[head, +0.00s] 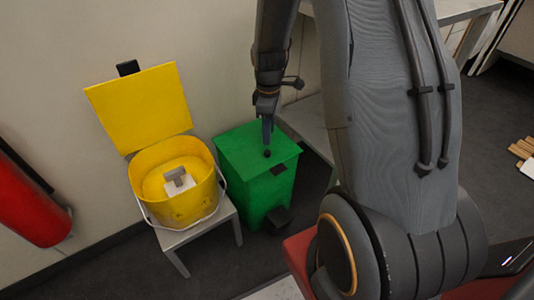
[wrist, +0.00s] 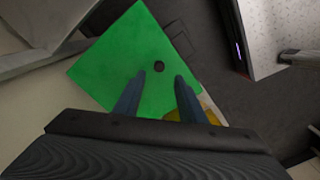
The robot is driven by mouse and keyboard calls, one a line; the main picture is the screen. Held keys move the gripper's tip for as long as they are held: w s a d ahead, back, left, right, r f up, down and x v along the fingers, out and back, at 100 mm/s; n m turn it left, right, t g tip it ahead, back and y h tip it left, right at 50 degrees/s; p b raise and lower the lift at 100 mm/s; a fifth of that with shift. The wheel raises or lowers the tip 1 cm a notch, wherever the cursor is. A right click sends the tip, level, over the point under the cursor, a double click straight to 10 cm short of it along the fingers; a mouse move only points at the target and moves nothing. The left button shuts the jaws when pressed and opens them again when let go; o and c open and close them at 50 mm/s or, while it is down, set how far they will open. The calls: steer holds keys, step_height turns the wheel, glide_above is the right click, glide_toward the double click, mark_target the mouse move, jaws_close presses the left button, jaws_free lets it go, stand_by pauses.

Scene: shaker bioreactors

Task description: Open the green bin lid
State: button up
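The green bin (head: 258,180) stands on the floor by the wall, with its flat green lid (head: 250,150) closed. My gripper (head: 267,138) points down over the lid. I cannot tell the exact height of the fingertips above the lid.
A yellow bin (head: 180,208) with its lid (head: 142,108) raised stands on a small grey stool (head: 228,212), close left of the green bin. A grey table (head: 310,122) is close on the right. A red cylinder (head: 25,205) is at far left.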

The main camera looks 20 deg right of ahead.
mark_target(268, 151)
steer(key=shift+f+b, duration=0.75)
steer(key=shift+f, duration=3.25)
steer(key=shift+c, duration=0.3)
jaws_close()
